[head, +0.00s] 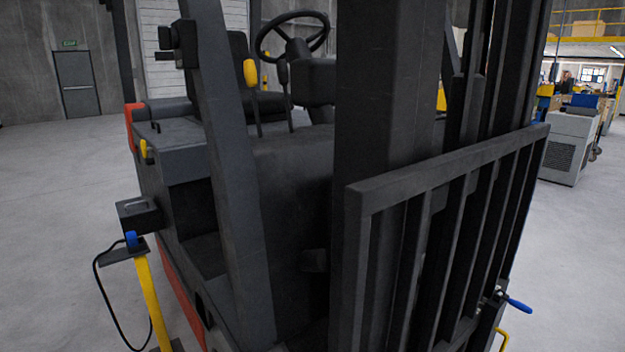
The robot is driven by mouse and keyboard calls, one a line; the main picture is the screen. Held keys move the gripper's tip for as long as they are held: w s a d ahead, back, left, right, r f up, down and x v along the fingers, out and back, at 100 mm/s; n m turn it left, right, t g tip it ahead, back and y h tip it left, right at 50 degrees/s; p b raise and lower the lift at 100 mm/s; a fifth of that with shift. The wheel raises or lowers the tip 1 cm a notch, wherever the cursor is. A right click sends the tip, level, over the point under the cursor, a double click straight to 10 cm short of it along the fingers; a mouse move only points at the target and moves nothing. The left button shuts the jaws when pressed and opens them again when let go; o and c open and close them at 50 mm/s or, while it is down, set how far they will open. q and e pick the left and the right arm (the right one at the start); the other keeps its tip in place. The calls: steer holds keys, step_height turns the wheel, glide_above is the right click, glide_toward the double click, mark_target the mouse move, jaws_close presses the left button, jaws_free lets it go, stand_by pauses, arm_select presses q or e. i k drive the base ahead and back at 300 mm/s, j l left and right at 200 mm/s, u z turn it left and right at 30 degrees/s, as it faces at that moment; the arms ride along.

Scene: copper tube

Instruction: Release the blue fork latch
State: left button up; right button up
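A blue lever (517,304), which looks like the fork latch, sticks out to the right at the lower right of the forklift's front carriage. It slopes slightly down to the right from a small metal fitting. The dark upright-barred load guard (450,165) stands above and to the left of it. The forks themselves are not clearly visible. Neither of my grippers shows in the head view.
The dark forklift (285,165) with steering wheel (292,36) fills the middle. A yellow post (152,300) with a blue-topped piece and black cable stands at left. A yellow handle (503,338) is below the lever. Grey floor (580,260) is open at right.

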mark_target(522, 307)
steer(key=l+z, duration=0.25)
steer(key=l, duration=0.3)
steer(key=i+l+z, duration=0.1)
steer(key=l+z, duration=0.15)
steer(key=l, duration=0.25)
steer(key=i+l+z, duration=0.25)
steer(key=l, duration=0.25)
steer(key=i+l+z, duration=0.15)
steer(key=l, duration=0.25)
steer(key=i+l+z, duration=0.1)
steer(key=i+l, duration=0.25)
